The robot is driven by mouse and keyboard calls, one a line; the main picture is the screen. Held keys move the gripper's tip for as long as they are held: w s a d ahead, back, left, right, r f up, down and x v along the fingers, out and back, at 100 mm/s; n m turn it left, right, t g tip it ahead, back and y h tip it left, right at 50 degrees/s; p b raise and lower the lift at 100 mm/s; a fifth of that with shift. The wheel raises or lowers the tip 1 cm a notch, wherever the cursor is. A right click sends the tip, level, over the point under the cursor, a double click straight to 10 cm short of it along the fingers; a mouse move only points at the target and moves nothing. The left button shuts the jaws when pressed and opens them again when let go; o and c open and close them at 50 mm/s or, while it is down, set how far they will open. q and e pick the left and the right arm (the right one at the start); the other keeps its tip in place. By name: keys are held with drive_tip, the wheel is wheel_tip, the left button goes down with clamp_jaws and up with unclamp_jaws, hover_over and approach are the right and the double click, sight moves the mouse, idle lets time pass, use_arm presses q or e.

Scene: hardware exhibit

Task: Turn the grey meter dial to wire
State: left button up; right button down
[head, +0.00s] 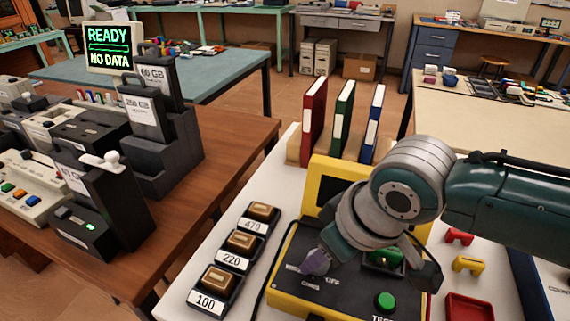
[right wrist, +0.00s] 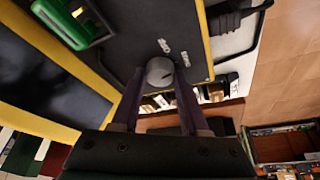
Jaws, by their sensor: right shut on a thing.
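The yellow and black meter (head: 345,294) lies on the white table in the head view. In the right wrist view its grey round dial (right wrist: 160,72) sits on the dark panel, with a small dark mark on its face. My right gripper (right wrist: 161,82) is shut on the dial, one purple finger at each side. In the head view the right gripper (head: 318,262) covers the dial. Small white labels (right wrist: 175,52) beside the dial are too blurred to read in the wrist view. My left gripper is not in view.
The meter also carries a green part (head: 386,258) and a green button (head: 385,302). Trays marked 470, 220 and 100 (head: 206,301) stand left of it. Upright binders (head: 344,118) stand behind. Red and yellow pieces (head: 468,265) and a red tray (head: 468,307) lie right.

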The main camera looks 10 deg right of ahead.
drive_tip(key=m+p, duration=0.1)
drive_tip(key=m+h+p, duration=0.1)
drive_tip(key=shift+s+a+r+m, duration=0.1)
drive_tip(key=shift+a+r+m, duration=0.05)
drive_tip(key=shift+m, duration=0.25)
drive_tip(key=m+h+p, duration=0.1)
drive_tip(key=m, duration=0.1)
drive_tip(key=shift+a+m, duration=0.1)
drive_tip(key=shift+m, duration=0.3)
drive_tip(key=m, duration=0.1)
drive_tip(key=m+h, duration=0.1)
drive_tip(key=shift+f+m, duration=0.2)
drive_tip(key=shift+m, duration=0.1)
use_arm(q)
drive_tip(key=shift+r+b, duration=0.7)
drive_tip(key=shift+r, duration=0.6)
use_arm(e)
drive_tip(key=shift+m+h, duration=0.7)
drive_tip(key=shift+m, duration=1.2)
drive_tip(key=shift+c, duration=2.1)
unclamp_jaws()
